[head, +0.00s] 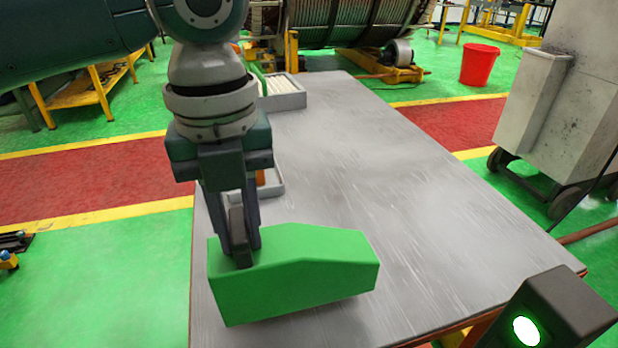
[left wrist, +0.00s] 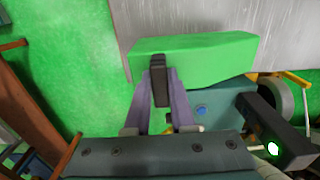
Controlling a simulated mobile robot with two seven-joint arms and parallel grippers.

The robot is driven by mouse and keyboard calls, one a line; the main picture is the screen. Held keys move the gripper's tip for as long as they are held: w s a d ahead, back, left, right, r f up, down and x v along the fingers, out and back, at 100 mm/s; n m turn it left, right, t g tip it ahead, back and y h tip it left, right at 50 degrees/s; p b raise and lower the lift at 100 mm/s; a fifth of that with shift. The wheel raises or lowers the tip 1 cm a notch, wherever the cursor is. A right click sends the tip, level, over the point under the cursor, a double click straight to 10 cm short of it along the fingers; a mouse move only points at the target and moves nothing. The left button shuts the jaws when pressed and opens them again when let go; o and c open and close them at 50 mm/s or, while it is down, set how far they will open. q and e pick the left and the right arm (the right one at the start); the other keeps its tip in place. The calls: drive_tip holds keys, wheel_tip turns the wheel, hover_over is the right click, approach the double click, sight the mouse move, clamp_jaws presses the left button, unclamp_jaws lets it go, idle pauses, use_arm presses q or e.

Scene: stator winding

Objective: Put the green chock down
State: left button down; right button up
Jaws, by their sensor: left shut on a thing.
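The green chock (head: 300,280) is a long block with a sloped top, at the near left end of the grey table (head: 390,190) in the head view. My left gripper (head: 241,258) comes down from above and is shut on the chock's left part. The chock also shows in the left wrist view (left wrist: 200,60), with the left gripper (left wrist: 160,65) on its near side. I cannot tell whether the chock's underside touches the table top. My right gripper is not in view.
A grey tray with pale strips (head: 285,95) stands at the table's far left, with a smaller tray (head: 272,185) behind my left gripper. The table's middle and right are clear. A grey cabinet on wheels (head: 560,100) and a red bucket (head: 480,65) stand beyond the table.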

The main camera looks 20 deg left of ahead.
use_arm(q)
drive_tip(key=shift+f, duration=1.85)
drive_tip(key=c, duration=0.8)
unclamp_jaws()
drive_tip(key=shift+f, duration=0.1)
drive_tip(key=shift+o, duration=0.2)
